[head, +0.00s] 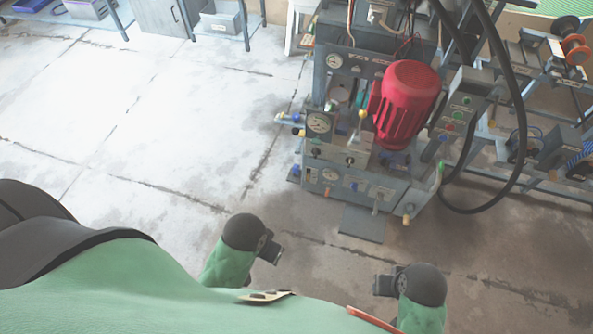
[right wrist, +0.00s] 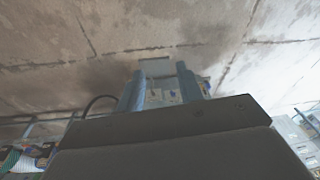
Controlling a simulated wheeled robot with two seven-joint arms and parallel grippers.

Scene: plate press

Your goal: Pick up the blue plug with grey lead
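I cannot single out a blue plug with a grey lead. Small blue fittings (head: 296,170) show on the left side of the press (head: 352,190), and tiny blue spots show between my fingers in the right wrist view, too small to identify. My left gripper (head: 271,252) is low in the head view, over the floor in front of the press; its fingertips are not clear. My right gripper (head: 383,285) is also low, to the right, apart from the press. In the right wrist view its two fingers (right wrist: 160,88) stand apart with nothing visibly held.
A red motor (head: 408,100) sits on the press beside a control box (head: 462,105). A thick black hose (head: 515,165) loops down on the right. A rack with spools and blue coils (head: 517,142) stands at far right. Concrete floor (head: 130,120) is clear at left.

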